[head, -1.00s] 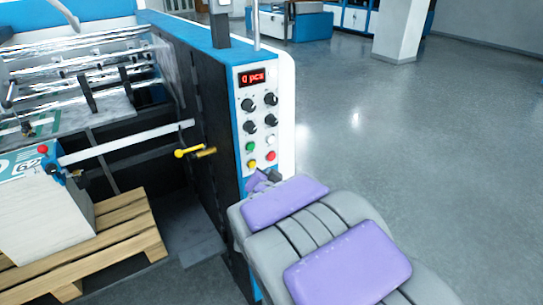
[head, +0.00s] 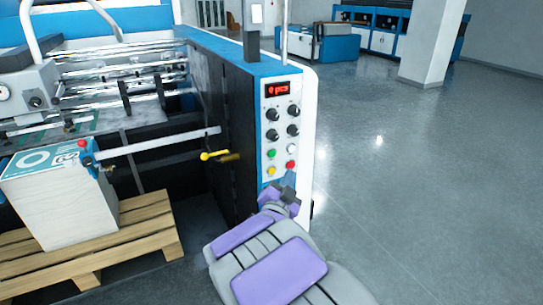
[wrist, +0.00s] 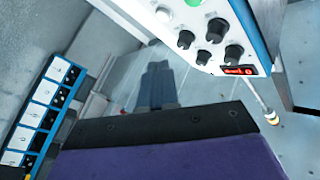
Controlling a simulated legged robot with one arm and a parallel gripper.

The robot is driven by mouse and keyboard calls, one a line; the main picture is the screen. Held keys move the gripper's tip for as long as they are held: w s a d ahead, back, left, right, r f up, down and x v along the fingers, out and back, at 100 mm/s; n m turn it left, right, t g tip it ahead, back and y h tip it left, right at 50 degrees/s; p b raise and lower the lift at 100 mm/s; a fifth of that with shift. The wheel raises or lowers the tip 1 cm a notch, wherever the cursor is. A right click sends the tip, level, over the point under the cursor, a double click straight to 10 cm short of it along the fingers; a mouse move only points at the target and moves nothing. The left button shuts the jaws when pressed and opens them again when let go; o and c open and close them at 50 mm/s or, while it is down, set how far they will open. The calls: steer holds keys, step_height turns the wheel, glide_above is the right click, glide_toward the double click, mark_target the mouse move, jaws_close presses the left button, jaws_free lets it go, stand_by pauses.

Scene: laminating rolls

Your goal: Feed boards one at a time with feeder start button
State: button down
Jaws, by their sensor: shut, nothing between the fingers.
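The control panel (head: 283,130) on the machine's end has a red-lit display (head: 277,89), black knobs and several round buttons. A green button (head: 271,154) and a white button (head: 291,149) sit above a yellow button (head: 271,170) and a red button (head: 290,165). No button label is readable. My gripper (head: 289,188) is shut and empty, just below the lower buttons in the head view, apparently apart from them. In the wrist view the shut fingers (wrist: 157,86) point up the picture, left of the panel (wrist: 215,48). A stack of boards (head: 70,205) stands left of the panel.
The stack rests on a wooden pallet (head: 150,232). A yellow-handled lever (head: 214,156) sticks out left of the panel. Rollers (head: 120,65) lie at the back left. Open grey floor (head: 410,190) spreads to the right, with a pillar (head: 432,45) behind.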

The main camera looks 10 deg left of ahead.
mark_target(272, 154)
steer(key=w+a+p, duration=0.1)
steer(key=w, duration=0.1)
steer(key=w+a+p, duration=0.2)
steer(key=w, duration=0.1)
steer(key=w+a+p, duration=0.1)
steer(key=w, duration=0.1)
steer(key=shift+w+a, duration=0.15)
steer(key=shift+a, duration=0.1)
stand_by(1.6)
steer(key=shift+d, duration=0.15)
steer(key=shift+d+r, duration=0.1)
steer(key=shift+d, duration=0.2)
steer(key=shift+a, duration=0.1)
